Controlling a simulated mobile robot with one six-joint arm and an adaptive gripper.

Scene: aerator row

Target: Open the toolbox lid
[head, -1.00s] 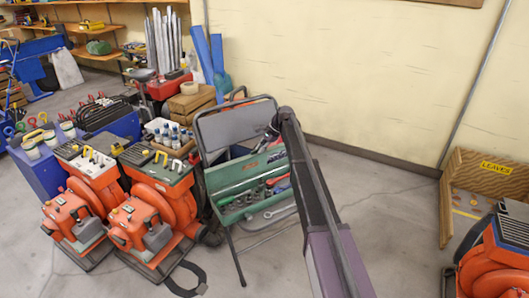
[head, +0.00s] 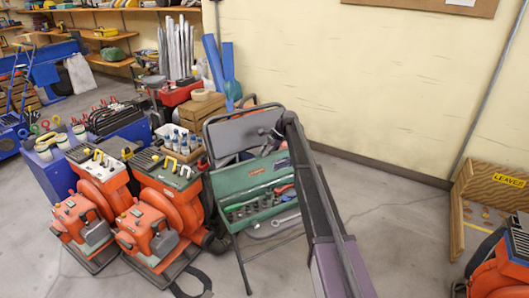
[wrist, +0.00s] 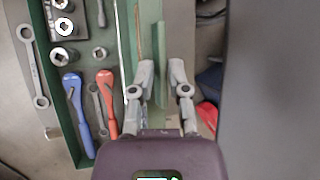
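The green toolbox (head: 229,184) sits on a folding chair, with sockets, wrenches and screwdrivers in its near tray. A green panel stands behind that tray; I cannot tell surely whether it is the lid. In the wrist view the tray wall (wrist: 57,128) is at the left, and a narrow green panel (wrist: 158,45) runs up the middle. My gripper (wrist: 161,65) is over the toolbox's back part, fingers apart on either side of the panel's line. I cannot tell whether they touch it. My arm hides the toolbox's right end in the head view.
The grey chair back (head: 238,133) rises behind the toolbox. Orange machines (head: 160,215) stand close on the left, a wooden crate (head: 203,108) behind. A box marked LEAVES (head: 500,185) is at the right. Floor between is mostly clear.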

